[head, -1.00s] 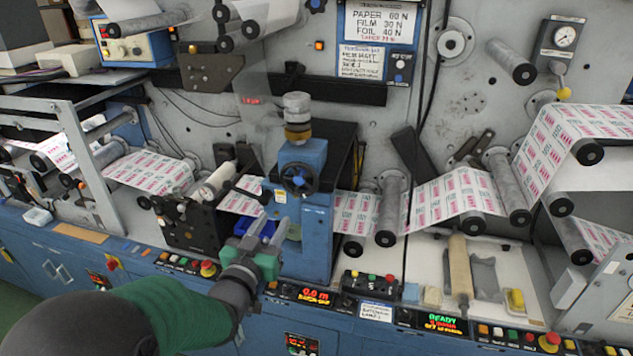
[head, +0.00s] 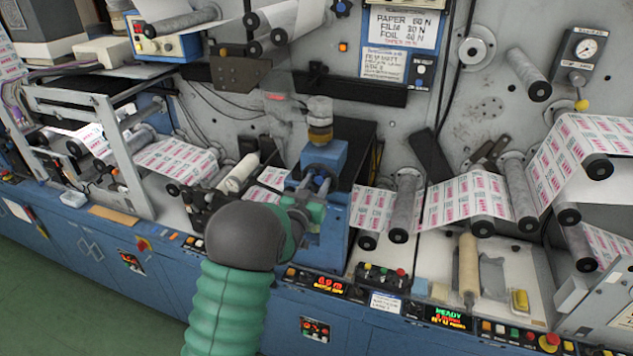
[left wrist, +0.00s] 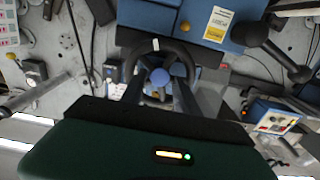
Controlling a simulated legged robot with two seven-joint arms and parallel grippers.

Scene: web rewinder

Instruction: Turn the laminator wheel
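The black laminator wheel (left wrist: 181,50) shows in the left wrist view with a round blue hub (left wrist: 159,76) at its middle and a small white mark on its top rim. It sits on the front of the blue laminator (head: 326,158). In the head view my left gripper and arm hide most of the wheel. My left gripper (left wrist: 160,88) points straight at the wheel. Its two fingers stand apart, one on each side of the hub, inside the rim's outline. Whether they touch the wheel cannot be told. My right gripper is in no view.
Printed web (head: 470,197) runs over rollers on both sides of the laminator. A black roller unit (head: 205,207) stands close on its left. Button panels (head: 380,281) line the front ledge below. A wooden-coloured roller (head: 468,268) lies on the right worktop.

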